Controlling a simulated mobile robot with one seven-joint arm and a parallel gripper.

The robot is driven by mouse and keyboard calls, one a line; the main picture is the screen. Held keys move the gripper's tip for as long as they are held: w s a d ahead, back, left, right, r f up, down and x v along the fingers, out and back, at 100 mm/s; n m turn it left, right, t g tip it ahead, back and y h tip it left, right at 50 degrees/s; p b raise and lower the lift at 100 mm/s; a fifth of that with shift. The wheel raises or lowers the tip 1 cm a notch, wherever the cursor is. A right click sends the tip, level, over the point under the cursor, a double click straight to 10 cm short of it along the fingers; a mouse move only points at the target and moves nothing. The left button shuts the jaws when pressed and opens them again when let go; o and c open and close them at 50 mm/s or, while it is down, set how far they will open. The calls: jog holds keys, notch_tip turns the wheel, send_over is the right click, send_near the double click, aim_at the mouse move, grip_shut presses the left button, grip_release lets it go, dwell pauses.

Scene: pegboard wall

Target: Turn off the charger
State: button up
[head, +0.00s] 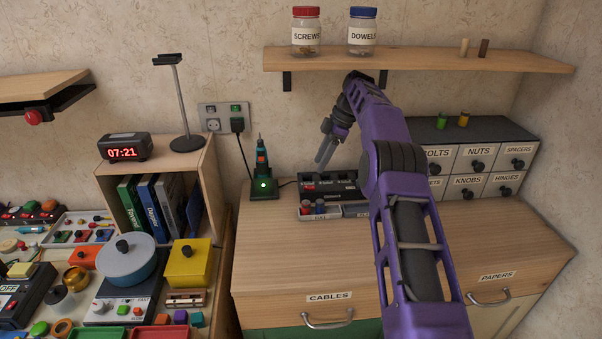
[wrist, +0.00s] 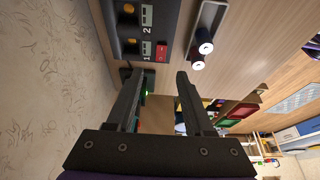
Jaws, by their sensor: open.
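A green charger stand (head: 264,190) with a lit green light holds an upright teal-and-black tool (head: 262,155) on the back of the wooden cabinet top. A black cable runs from it up to a plug (head: 237,125) in the wall socket plate (head: 223,115). One switch (head: 236,108) above the plug shows green; the switch beside it is dark. My gripper (head: 322,160) is open and empty, to the right of the charger and above the cabinet top. In the wrist view its fingers (wrist: 158,98) are apart, with a small green glow (wrist: 147,93) visible between them.
A black box (head: 328,186) with red switches stands right of the charger; its numbered face (wrist: 147,30) also shows in the wrist view. A tray (head: 318,212) lies before it. A shelf (head: 420,60) with jars hangs above. The front cabinet top is clear.

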aim_at(308, 186)
jog(key=b+x, duration=0.1)
jog(key=x, duration=0.6)
jog(key=shift+f, duration=0.2)
grip_shut()
